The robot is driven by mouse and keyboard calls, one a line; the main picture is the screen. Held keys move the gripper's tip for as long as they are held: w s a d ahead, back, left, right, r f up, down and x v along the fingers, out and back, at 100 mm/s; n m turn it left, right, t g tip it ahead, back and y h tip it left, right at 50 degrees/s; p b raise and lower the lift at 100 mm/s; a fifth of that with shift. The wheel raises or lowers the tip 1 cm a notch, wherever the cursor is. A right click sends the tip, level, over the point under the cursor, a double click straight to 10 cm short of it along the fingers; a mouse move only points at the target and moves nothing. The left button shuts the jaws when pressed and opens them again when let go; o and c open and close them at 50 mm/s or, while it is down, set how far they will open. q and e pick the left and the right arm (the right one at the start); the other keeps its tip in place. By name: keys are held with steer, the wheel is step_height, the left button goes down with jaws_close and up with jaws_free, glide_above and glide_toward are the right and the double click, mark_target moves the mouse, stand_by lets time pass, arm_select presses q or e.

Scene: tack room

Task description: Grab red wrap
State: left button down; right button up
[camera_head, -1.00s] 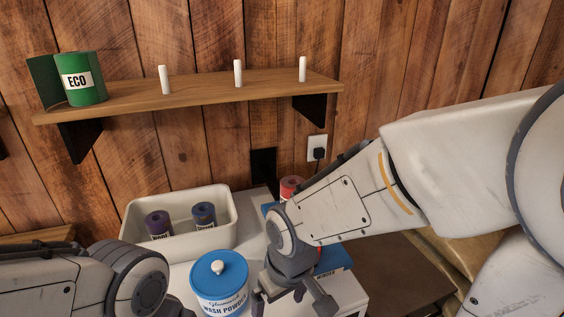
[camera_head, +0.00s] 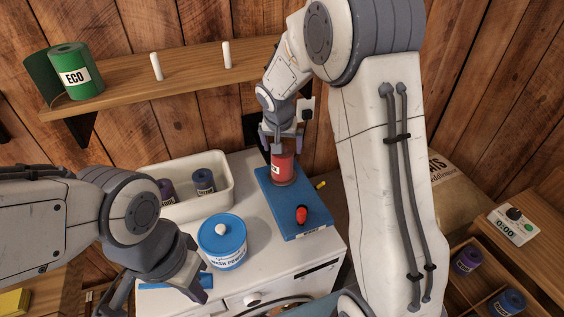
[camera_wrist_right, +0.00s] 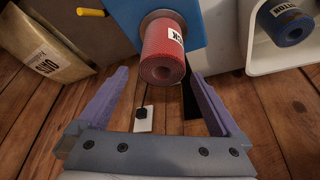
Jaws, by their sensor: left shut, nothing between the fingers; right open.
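My right gripper (camera_head: 281,140) is open just above the wrap's top. In its wrist view the purple fingers (camera_wrist_right: 158,78) stand apart, either side of the wrap's near end, with nothing clamped. My left gripper (camera_head: 188,282) is shut and empty, low at the front left, near the wash powder tub.
The wash powder tub (camera_head: 222,252) and a cream bin (camera_head: 220,206) with dark wraps stand left of the board. A red knob-like item (camera_head: 301,215) lies on the board. A shelf (camera_head: 140,92) with pegs and a green wrap (camera_head: 76,75) is behind.

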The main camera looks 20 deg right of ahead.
steer(key=x, duration=0.4)
steer(key=shift+f+p, duration=0.2)
steer(key=shift+p, duration=0.1)
steer(key=shift+a+p+x, duration=0.15)
steer(key=shift+p+x, duration=0.25)
steer(key=shift+x, duration=0.9)
steer(key=shift+a+p+x, duration=0.1)
steer(key=shift+p+x, duration=0.25)
steer(key=shift+x, duration=1)
